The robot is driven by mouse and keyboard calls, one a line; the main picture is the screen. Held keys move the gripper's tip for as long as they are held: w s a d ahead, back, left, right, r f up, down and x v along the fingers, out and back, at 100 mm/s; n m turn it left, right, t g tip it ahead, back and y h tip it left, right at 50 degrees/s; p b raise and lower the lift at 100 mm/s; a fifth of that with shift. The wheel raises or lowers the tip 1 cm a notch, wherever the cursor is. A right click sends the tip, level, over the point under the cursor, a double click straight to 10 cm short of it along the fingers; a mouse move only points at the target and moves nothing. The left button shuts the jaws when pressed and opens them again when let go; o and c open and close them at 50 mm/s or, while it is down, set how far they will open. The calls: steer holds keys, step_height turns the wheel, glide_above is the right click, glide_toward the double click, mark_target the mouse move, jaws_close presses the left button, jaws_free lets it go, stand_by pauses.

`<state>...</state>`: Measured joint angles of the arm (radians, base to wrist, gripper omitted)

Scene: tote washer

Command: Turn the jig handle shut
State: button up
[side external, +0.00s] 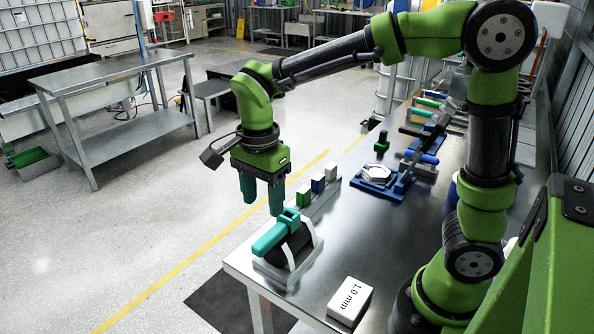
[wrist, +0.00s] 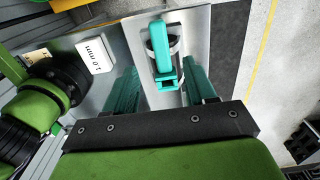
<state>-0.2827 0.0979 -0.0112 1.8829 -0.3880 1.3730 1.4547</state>
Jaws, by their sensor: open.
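The jig handle is a teal lever (side external: 269,237) on a dark round body with a white curved band. It sits on a light grey base (side external: 266,273) at the table's near corner. In the side view the lever slopes down to the left. In the wrist view the handle (wrist: 160,45) points away from my gripper, its square teal end nearest me. My gripper (side external: 263,208) has two teal fingers pointing down above and behind the handle. In the wrist view the fingers (wrist: 160,90) are apart, on either side of the square end, with nothing held. Contact cannot be told.
A white block marked 1.0 mm (side external: 349,301) lies on the table right of the jig; a rail with green, blue and white blocks (side external: 318,186) stands behind it. A blue fixture (side external: 380,182) is farther back. The table's left edge is close to the jig.

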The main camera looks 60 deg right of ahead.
mark_target(266, 238)
step_height(266, 238, down, 9)
steer(key=shift+f, duration=0.2)
steer(key=shift+c, duration=0.4)
jaws_close()
